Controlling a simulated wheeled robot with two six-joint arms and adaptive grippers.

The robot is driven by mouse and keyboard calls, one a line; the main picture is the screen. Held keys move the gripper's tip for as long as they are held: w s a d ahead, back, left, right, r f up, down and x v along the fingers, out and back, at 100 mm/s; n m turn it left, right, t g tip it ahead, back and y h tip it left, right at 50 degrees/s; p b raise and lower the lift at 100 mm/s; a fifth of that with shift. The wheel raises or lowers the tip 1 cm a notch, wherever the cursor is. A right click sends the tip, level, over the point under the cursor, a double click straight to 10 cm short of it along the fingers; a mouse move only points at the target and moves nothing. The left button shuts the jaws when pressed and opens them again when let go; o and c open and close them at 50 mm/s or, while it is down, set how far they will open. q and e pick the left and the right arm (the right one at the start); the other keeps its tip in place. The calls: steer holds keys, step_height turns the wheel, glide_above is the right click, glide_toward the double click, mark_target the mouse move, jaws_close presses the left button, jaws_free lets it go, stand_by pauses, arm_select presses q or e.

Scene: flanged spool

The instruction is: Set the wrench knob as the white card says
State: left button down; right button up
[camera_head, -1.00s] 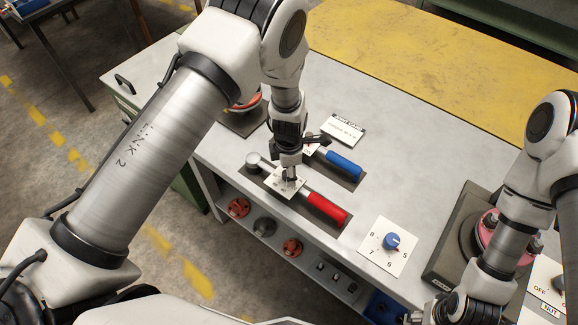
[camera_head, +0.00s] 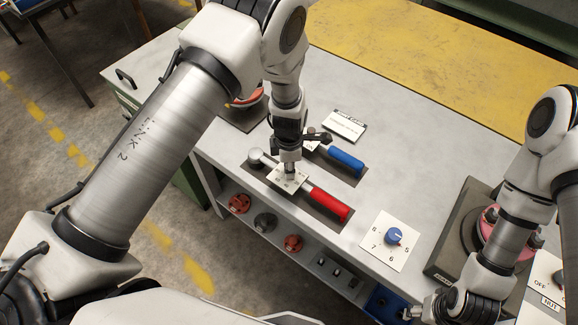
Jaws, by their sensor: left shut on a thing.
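The white card (camera_head: 345,126) lies flat at the back of the bench; its print is too small to read. A wrench with a red handle (camera_head: 328,204) lies in a dark recess, with a white dial plate (camera_head: 275,178) on its shaft. My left gripper (camera_head: 289,176) points down onto this plate and is shut on the small wrench knob there, which the fingers hide along with most marks. My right gripper (camera_head: 412,312) is partly in view at the bottom, by the bench's front edge; its fingers are not clear.
A blue-handled wrench (camera_head: 346,160) lies just behind. A blue knob (camera_head: 393,236) stands on a numbered white plate to the right. A pink-red flanged part (camera_head: 489,222) sits on a dark block beside my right arm. Grey bench top is clear at back right.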

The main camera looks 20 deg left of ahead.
arm_select(q)
steer(key=m, duration=0.2)
steer(key=m+b, duration=0.1)
steer(key=shift+s+f+m, duration=0.1)
steer(key=shift+f+m, duration=0.1)
steer(key=shift+m, duration=0.2)
steer(key=m, duration=0.5)
stand_by(0.4)
steer(key=c, duration=0.9)
jaws_free()
steer(key=shift+r, duration=0.1)
